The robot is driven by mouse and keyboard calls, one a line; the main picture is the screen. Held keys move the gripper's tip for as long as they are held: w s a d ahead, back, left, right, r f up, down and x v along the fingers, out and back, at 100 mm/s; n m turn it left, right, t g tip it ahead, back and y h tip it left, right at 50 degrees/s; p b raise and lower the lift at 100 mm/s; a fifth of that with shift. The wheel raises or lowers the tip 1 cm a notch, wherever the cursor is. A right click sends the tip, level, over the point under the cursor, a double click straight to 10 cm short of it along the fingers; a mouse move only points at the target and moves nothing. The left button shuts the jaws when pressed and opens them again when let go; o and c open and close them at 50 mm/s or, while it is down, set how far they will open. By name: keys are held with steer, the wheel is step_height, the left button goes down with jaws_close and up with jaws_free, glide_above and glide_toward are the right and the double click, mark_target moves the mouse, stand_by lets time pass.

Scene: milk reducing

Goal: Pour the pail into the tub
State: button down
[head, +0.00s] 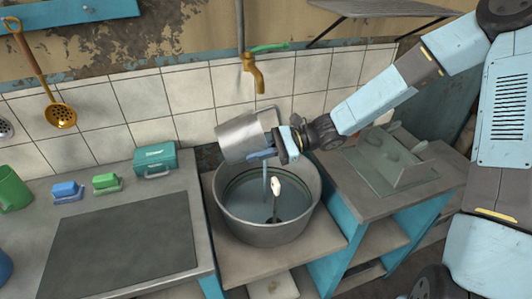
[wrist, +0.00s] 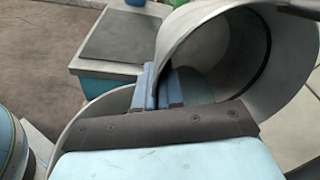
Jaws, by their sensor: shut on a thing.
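My gripper (head: 268,153) is shut on the grey metal pail (head: 240,138), holding it by the near side above the tub's back rim. In the wrist view, the blue fingers (wrist: 160,90) meet the wall of the pail (wrist: 205,40), and part of the tub's rim (wrist: 85,115) shows.
A brass tap (head: 254,72) hangs on the tiled wall behind the pail. The left counter holds a teal box (head: 155,160), blue (head: 67,192) and green (head: 107,183) brushes and a dark flat panel (head: 120,246). A glassy grey object (head: 390,158) stands on the right counter.

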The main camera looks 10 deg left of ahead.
steer(key=shift+w+d+f+g+y, duration=0.2)
steer(key=shift+f+g+y, duration=0.1)
steer(key=shift+y, duration=0.3)
steer(key=shift+w+d+f+g+y, duration=0.1)
steer(key=shift+d+f+g+y, duration=0.15)
steer(key=shift+y, duration=0.35)
steer(key=shift+w+d+r+m+g+y, duration=0.15)
steer(key=shift+d+r+g+y, duration=0.2)
steer(key=shift+y, duration=0.35)
steer(key=shift+w+d+m+g+y, duration=0.15)
steer(key=shift+g+y, duration=0.25)
steer(key=shift+y, duration=0.3)
steer(key=shift+s, duration=0.1)
